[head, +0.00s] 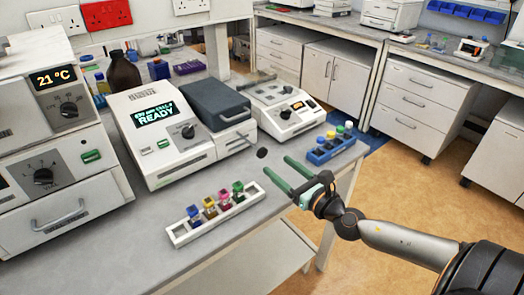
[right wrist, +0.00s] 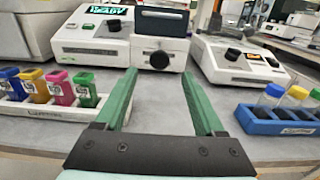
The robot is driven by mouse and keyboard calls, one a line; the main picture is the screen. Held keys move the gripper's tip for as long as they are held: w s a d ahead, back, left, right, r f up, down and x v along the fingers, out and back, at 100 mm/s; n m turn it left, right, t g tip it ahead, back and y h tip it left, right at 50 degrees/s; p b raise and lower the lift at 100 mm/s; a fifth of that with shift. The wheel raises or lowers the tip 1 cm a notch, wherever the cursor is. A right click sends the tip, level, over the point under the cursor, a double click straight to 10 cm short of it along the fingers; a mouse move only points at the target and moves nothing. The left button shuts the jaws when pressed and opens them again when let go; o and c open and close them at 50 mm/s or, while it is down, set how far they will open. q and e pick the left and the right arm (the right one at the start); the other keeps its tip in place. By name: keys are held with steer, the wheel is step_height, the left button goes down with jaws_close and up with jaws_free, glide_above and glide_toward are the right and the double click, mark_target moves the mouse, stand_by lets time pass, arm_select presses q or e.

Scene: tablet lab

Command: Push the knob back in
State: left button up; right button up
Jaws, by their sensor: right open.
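A round black knob (head: 262,153) stands out from the front of the white instrument with the dark grey lid (head: 217,103) and the READY screen (head: 155,114). In the right wrist view the knob (right wrist: 159,60) faces me, below the lid's silver handle. How far it sticks out is hard to tell. My right gripper (head: 278,165) is open, with two green fingers pointing at the instrument. In the right wrist view the knob lies between and beyond the fingertips (right wrist: 158,76), with no visible contact. My left gripper is not in view.
A white rack of coloured vials (head: 180,234) stands left of my right gripper. A blue rack of capped tubes (head: 316,157) stands to its right. Another white device (head: 284,112) is behind on the right. Bare grey bench lies between the racks.

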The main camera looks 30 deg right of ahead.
mark_target(264, 154)
steer(key=shift+w+a+p, duration=0.2)
steer(key=shift+w+p, duration=0.15)
steer(key=shift+w, duration=1.7)
steer(key=shift+w+a+p, duration=0.15)
steer(key=shift+w+p, duration=0.2)
steer(key=shift+w, duration=1.65)
jaws_close()
